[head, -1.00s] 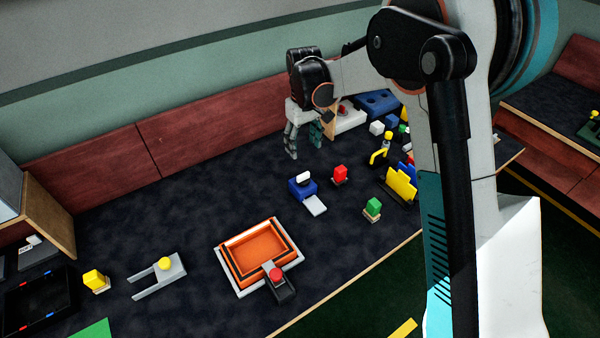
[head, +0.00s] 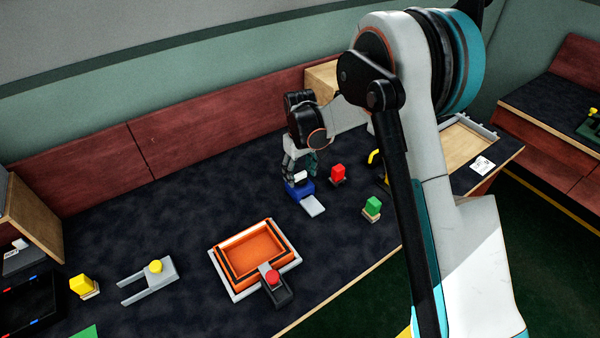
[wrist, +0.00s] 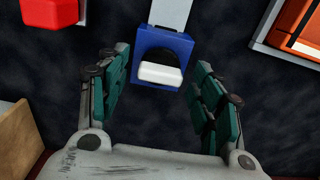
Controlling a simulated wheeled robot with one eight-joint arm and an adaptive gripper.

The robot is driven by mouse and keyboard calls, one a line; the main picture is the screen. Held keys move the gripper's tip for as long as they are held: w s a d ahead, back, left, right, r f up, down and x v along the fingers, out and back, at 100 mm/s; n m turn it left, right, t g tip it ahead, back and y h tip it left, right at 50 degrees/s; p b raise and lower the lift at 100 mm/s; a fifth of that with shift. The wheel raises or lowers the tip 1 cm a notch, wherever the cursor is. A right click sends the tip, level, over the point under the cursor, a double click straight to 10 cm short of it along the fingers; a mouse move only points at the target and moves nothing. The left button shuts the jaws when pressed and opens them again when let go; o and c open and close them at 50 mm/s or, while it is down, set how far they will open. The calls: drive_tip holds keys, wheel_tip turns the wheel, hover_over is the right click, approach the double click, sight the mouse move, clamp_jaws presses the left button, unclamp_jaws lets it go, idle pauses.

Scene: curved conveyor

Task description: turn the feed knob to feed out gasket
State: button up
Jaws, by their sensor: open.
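The feed knob is a white bar-shaped knob (wrist: 160,74) on a black round seat, on top of a blue dispenser (wrist: 181,45). In the head view the knob (head: 300,177) and the dispenser (head: 295,191) stand mid-table, with a light grey chute (head: 313,206) toward the front. My gripper (head: 299,171) points down just above and behind the knob, partly covering the dispenser. In the wrist view my gripper (wrist: 158,75) is open, one finger on each side of the knob, apart from it. I see no gasket on the chute.
An orange tray (head: 222,262) with a red button (head: 272,277) lies in front-left. A grey fork-shaped holder (head: 135,281) and a yellow block (head: 80,284) are farther left. Table behind-left is clear.

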drive_tip(key=shift+c, duration=0.6)
drive_tip(key=c, duration=0.9)
drive_tip(key=shift+c, duration=0.2)
drive_tip(key=shift+m, duration=0.3)
drive_tip(key=m, duration=0.8)
drive_tip(key=shift+m, duration=0.4)
drive_tip(key=m, duration=0.4)
drive_tip(key=shift+m, duration=2.2)
